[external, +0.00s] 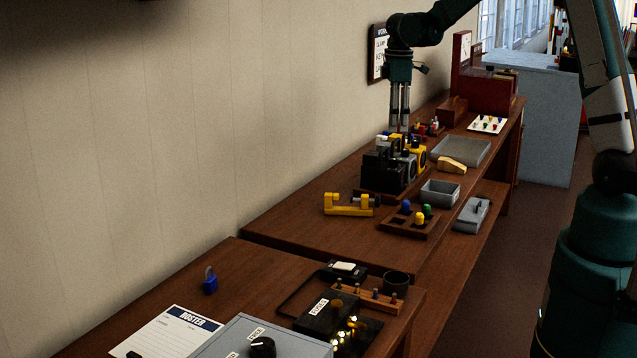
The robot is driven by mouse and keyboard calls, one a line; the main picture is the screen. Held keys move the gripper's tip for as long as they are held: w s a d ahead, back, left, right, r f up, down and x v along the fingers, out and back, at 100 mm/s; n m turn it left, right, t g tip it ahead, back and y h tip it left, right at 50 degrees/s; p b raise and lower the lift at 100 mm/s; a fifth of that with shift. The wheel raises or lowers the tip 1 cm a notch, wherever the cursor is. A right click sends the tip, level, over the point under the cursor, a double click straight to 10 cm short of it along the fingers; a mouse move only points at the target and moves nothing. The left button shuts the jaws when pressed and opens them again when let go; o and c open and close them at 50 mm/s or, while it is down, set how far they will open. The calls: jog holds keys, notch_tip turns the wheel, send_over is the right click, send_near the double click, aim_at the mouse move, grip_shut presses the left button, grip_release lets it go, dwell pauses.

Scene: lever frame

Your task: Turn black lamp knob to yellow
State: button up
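A row of lamps stands on the far bench in the external view. The black lamp (382,172) is nearest, with a grey lamp (410,166) and a yellow lamp (420,155) beside and behind it. My gripper (400,127) points straight down over the row, its two fingers side by side with a narrow gap. Its fingertips are at the lamp tops, close behind the black lamp's top. The black lamp's knob and its colour setting are too small and dark to make out. I cannot tell whether the fingers touch anything.
A yellow clamp-like tool (348,206), a wooden tray with coloured knobs (394,224), a grey bin (440,192) and a yellow block (452,165) surround the lamps. A flat grey tray (476,150) lies behind. The wall runs along the left.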

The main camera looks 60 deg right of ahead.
dwell(0.4)
notch_tip(320, 180, down, 3)
jog(key=m+p, duration=0.1)
jog(key=m, duration=3.4)
jog(key=shift+m, duration=0.4)
jog(key=m, duration=0.4)
jog(key=shift+f, duration=0.15)
jog(key=m, duration=0.4)
jog(key=shift+f, duration=0.2)
jog(key=shift+f, duration=0.1)
